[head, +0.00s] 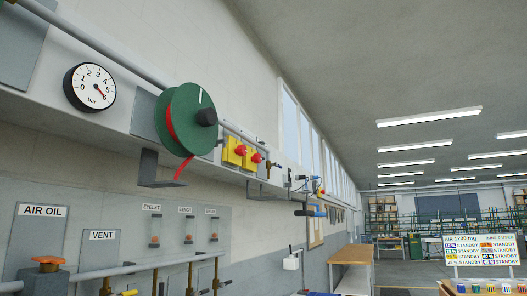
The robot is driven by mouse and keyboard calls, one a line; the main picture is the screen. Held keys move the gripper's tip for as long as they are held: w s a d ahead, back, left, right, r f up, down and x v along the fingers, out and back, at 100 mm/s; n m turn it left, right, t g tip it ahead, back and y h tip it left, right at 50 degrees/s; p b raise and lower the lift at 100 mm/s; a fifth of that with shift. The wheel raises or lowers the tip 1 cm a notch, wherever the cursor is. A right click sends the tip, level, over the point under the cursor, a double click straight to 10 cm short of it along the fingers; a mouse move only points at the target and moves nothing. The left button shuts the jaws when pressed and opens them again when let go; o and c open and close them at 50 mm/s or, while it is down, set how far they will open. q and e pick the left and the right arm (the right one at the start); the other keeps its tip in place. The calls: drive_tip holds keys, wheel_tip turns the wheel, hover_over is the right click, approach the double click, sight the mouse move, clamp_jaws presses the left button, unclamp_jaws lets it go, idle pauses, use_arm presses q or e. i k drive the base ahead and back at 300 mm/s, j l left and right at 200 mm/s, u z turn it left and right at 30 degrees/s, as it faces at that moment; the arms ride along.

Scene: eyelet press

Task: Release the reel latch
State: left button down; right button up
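A green reel (190,118) with a dark hub (206,117) is mounted on the pale wall panel, left of the middle in the head view. A red band (172,125) shows on the reel and its loose end (184,168) hangs below it. A white mark shows on the reel's face. A dark bracket (150,170) sits below the reel. I cannot make out which part is the reel latch. Neither of my grippers is in view.
A round gauge (90,87) is left of the reel. Yellow boxes with red knobs (240,150) are to its right. Pipes, labelled plates and an orange-topped valve (48,262) are below. A wooden-topped bench (350,254) and a status board (482,250) stand farther off.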

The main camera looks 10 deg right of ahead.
sight(224, 141)
drive_tip(key=i+l+z, duration=0.15)
drive_tip(key=i+z, duration=0.25)
drive_tip(key=i+l+z, duration=0.1)
drive_tip(key=z, duration=0.3)
drive_tip(key=i+j, duration=0.05)
drive_tip(key=i, duration=0.05)
